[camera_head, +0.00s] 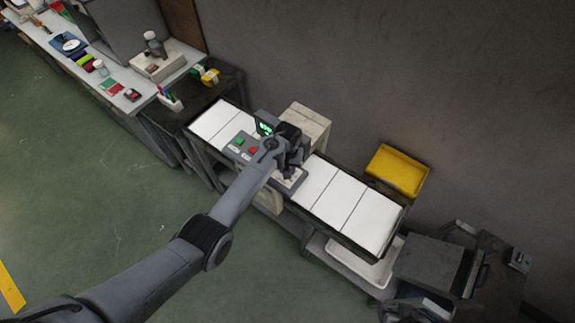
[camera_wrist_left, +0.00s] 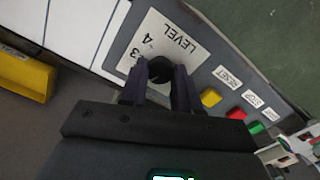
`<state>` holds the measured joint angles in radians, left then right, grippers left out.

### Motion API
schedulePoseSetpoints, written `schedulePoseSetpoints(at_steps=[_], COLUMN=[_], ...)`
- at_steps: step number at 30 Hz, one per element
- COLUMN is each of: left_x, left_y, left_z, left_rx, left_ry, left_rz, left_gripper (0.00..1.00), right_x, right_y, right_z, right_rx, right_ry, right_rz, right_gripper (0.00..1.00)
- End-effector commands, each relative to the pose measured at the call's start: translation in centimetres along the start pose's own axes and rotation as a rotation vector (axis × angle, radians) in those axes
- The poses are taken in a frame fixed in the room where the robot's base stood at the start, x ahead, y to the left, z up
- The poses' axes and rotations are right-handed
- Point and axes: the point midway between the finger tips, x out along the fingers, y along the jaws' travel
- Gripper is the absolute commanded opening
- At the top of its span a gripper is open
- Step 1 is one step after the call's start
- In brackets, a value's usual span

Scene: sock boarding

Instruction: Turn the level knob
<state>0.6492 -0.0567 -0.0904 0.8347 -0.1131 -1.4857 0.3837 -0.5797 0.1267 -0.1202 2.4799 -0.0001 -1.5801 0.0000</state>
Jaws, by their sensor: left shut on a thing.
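The level knob (camera_wrist_left: 161,68) is a small black knob on a white plate (camera_wrist_left: 176,38) marked LEVEL, with the numbers 3 and 4 showing in the left wrist view. My left gripper (camera_wrist_left: 160,82) has its two dark fingers on either side of the knob and is shut on it. The rest of the scale is hidden behind the fingers. In the head view my left arm reaches over the control panel (camera_head: 238,152), and my left gripper (camera_head: 291,169) is at the panel's right end; the knob is hidden there. My right gripper is not in view.
Yellow, red and green buttons (camera_wrist_left: 233,113) with labels sit beside the level plate. A cluttered bench (camera_head: 127,78) stands at upper left.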

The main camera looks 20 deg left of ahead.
Motion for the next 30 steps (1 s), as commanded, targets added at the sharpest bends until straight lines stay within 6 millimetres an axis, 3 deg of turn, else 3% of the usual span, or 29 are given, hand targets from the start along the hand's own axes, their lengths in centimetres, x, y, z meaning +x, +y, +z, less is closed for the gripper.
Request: schedulePoseSetpoints(at_steps=[15,30], left_x=[-0.1,0.0], left_y=[0.0,0.0], left_z=[0.0,0.0], left_rx=[0.305,0.344], left_ry=[0.0,0.001], left_rz=[0.0,0.0], left_gripper=[0.01,0.01], right_x=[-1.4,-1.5], right_y=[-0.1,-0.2], right_z=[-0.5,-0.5], right_rx=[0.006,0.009], right_ry=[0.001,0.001], right_rz=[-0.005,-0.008], right_gripper=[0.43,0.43])
